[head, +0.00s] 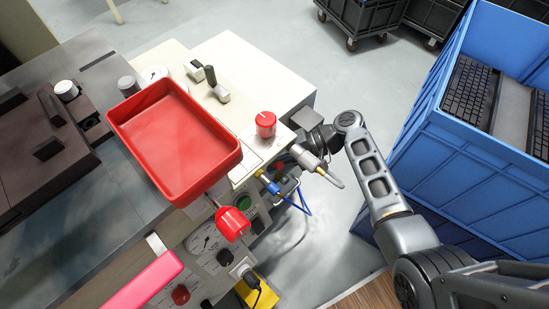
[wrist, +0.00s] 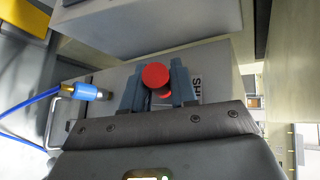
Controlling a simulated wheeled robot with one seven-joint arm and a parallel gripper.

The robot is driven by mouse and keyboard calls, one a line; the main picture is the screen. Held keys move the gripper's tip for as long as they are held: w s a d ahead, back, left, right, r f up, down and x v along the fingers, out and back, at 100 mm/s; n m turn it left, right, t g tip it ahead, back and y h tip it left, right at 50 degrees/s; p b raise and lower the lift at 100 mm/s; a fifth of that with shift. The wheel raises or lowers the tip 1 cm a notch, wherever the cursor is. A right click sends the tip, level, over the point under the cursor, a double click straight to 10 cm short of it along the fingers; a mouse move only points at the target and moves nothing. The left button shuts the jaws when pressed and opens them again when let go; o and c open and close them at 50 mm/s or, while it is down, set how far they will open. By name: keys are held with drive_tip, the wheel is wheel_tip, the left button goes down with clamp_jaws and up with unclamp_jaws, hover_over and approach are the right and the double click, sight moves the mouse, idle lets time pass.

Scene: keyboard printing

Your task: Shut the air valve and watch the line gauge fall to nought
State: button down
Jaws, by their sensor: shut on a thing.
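A small round red valve knob (wrist: 155,75) sits between the two grey fingers of my gripper (wrist: 156,90) in the wrist view. The fingers are closed on its sides. A label beside it, partly hidden by the right finger, shows letters like "SHU". In the head view my gripper (head: 285,167) reaches the side of the cream machine, and it mostly hides the knob. A round white dial gauge (head: 204,240) is on the front panel; its needle is too small to read. Another pale dial (head: 153,74) sits on top, partly behind the red tray.
A blue air hose fitting (wrist: 86,92) is left of the fingers in the wrist view. A larger red knob (head: 265,123) stands on the machine top. A red tray (head: 205,199) overhangs the panel. A blue crate (head: 470,165) with keyboards stands right of my arm.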

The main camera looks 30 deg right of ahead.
idle(0.3)
drive_tip(key=c, duration=1)
unclamp_jaws()
drive_tip(key=shift+f, duration=0.1)
